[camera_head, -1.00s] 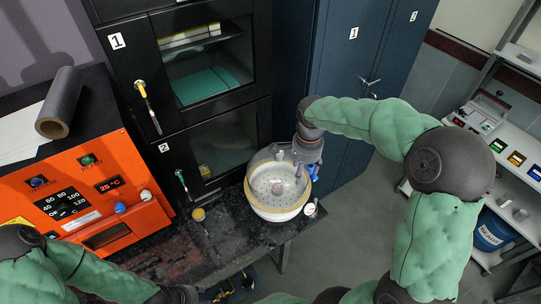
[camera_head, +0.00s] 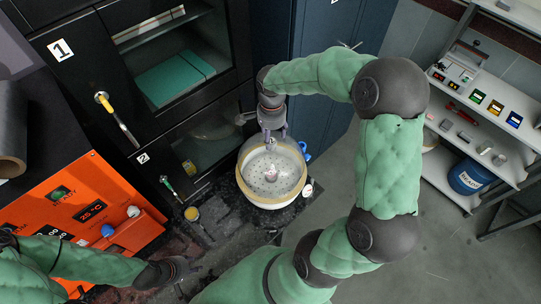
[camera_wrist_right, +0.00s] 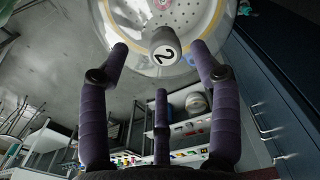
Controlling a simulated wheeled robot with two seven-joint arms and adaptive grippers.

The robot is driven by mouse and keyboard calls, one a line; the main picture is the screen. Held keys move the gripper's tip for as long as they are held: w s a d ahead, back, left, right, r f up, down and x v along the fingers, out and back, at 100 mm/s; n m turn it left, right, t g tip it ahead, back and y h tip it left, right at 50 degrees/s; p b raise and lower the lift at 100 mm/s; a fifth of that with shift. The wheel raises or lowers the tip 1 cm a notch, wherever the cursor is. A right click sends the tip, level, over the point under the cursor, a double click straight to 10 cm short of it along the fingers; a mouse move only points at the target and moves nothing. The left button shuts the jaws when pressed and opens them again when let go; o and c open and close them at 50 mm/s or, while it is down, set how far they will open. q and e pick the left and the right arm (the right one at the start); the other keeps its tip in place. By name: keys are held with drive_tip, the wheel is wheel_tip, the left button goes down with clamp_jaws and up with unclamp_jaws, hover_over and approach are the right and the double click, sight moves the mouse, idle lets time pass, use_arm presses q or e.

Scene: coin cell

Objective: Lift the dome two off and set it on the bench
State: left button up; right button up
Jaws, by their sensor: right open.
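Dome two is a clear glass dome with a pale knob marked 2 (camera_wrist_right: 164,46) on top. In the head view it is hard to make out over the round white vessel (camera_head: 268,202) with a tan rim and a perforated plate inside. My right gripper (camera_head: 271,134) is at the back side of the vessel. In the right wrist view my right gripper (camera_wrist_right: 160,62) is open, its fingers spread on either side of the knob. Whether they touch it is unclear. My left gripper (camera_head: 172,269) is low at the left, its fingers too dark to tell.
The vessel stands on a dark, worn bench (camera_head: 225,212). A black cabinet (camera_head: 75,75) with glass doors is close behind, and an orange heater (camera_head: 105,205) is at the left. A small yellow-topped jar (camera_head: 191,214) and a white dial (camera_head: 308,189) flank the vessel.

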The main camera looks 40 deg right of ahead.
sight(271, 141)
drive_tip(key=shift+w+d+f+p, duration=0.1)
drive_tip(key=shift+f+p, duration=0.25)
drive_tip(key=shift+f, duration=1.05)
drive_tip(key=shift+w+d+f+p, duration=0.1)
drive_tip(key=shift+f+p, duration=0.2)
drive_tip(key=shift+f, duration=1.05)
clamp_jaws()
